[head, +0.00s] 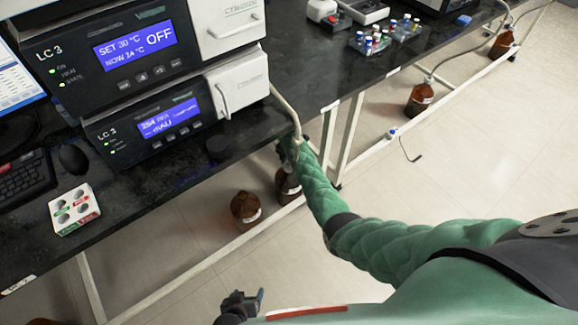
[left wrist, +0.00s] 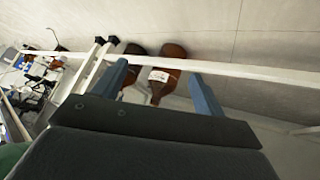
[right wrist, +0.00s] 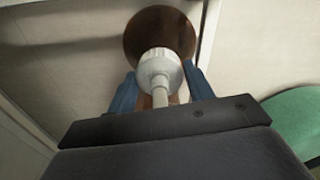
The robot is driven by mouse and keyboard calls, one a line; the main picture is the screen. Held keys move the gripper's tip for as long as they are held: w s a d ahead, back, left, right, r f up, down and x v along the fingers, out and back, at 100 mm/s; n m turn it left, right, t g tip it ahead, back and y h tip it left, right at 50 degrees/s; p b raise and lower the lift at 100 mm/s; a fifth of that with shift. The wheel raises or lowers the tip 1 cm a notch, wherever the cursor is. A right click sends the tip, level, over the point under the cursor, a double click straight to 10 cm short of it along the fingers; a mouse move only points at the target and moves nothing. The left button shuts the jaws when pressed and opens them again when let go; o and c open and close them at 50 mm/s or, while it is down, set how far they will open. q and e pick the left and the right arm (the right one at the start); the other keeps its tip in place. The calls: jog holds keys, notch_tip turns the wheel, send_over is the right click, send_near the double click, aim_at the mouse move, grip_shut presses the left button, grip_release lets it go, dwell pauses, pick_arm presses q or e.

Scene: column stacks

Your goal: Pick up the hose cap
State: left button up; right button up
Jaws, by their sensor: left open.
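The hose cap (right wrist: 160,70) is white and sits on the neck of a brown bottle (right wrist: 160,32), with a pale hose (right wrist: 185,92) running from it. My right gripper (right wrist: 160,68) has its blue fingers on either side of the cap; I cannot tell whether they press on it. In the head view my right arm reaches down to this bottle (head: 288,186) below the bench edge, and the arm and hand hide the cap. My left gripper (head: 250,298) is open and empty, low in the head view, away from the bottles.
A second brown bottle (head: 245,207) stands on the floor just left of the first. The black bench (head: 215,165) and its white frame rail (head: 235,243) are close by. More bottles with hoses (head: 419,97) stand farther right. The floor at the right is mostly clear.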

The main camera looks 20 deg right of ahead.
aim_at(289, 165)
jog(key=shift+r, duration=0.1)
jog(key=shift+r, duration=0.35)
notch_tip(289, 165, up, 8)
jog(key=shift+f+p, duration=0.1)
jog(key=shift+p, duration=0.5)
pick_arm(q)
jog(key=shift+g, duration=0.3)
jog(key=shift+w+r, duration=0.25)
jog(key=shift+r, duration=0.85)
jog(key=shift+w+r, duration=0.2)
jog(key=shift+r, duration=0.9)
pick_arm(e)
jog(key=shift+r, duration=0.65)
